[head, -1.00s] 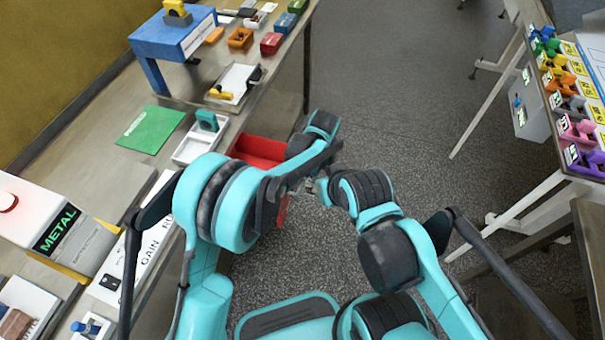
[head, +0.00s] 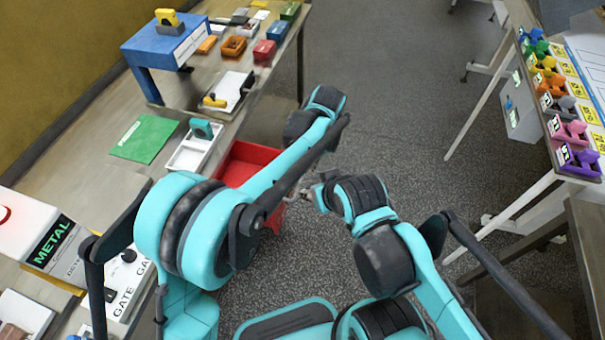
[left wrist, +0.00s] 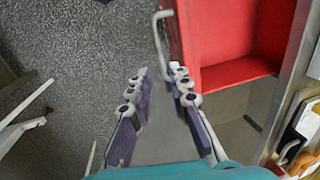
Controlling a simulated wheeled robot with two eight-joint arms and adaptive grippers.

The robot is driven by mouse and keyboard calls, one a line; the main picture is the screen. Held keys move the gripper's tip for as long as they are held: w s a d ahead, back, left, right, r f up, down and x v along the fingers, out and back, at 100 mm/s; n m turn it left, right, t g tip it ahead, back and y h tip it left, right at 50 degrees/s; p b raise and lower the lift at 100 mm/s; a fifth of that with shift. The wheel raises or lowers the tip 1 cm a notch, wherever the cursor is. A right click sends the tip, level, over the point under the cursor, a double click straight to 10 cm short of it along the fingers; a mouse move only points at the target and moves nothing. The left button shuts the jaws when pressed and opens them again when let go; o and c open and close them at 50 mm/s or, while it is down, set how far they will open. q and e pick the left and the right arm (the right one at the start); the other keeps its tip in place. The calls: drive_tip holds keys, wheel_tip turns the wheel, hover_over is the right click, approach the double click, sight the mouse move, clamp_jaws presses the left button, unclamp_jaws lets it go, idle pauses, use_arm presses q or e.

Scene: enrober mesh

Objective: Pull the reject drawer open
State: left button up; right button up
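The red reject drawer (head: 236,168) stands out from the table's front edge, with its red inside showing. Part of it is hidden under my left arm in the head view. In the left wrist view its red wall (left wrist: 235,74) and pale bar handle (left wrist: 157,35) show. My left gripper (left wrist: 158,82) is open. Its two fingers straddle the lower end of the handle, with a visible gap between them. In the head view the left gripper is hidden by its arm. My right gripper (head: 318,195) is near the drawer's front; its fingers are too small to read.
The table holds a white tray (head: 189,153), a green sheet (head: 144,139), a blue stand (head: 165,43) and a white METAL box (head: 30,238). A side table with colored pieces (head: 575,130) stands at right. Grey floor between is clear.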

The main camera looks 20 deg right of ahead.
use_arm(q)
drive_tip(key=shift+s+d+r, duration=0.1)
drive_tip(key=shift+r, duration=0.55)
drive_tip(key=shift+s+d+r, duration=0.1)
drive_tip(key=shift+r, duration=0.5)
drive_tip(key=s+a+r+n+t+h, duration=0.15)
drive_tip(key=a+r, duration=0.25)
drive_tip(key=a, duration=0.7)
drive_tip(key=s+a+r+n+t+h, duration=0.15)
drive_tip(key=a+r, duration=0.35)
drive_tip(key=a, duration=0.6)
drive_tip(key=s+a+f+n+t, duration=0.1)
drive_tip(key=s+a+n, duration=0.1)
drive_tip(key=s+a, duration=0.3)
drive_tip(key=s+a+f+n+t+y, duration=0.1)
drive_tip(key=s+a, duration=0.4)
drive_tip(key=a, duration=0.6)
drive_tip(key=shift+s+f+n+t, duration=0.3)
drive_tip(key=shift+f+n+t, duration=0.2)
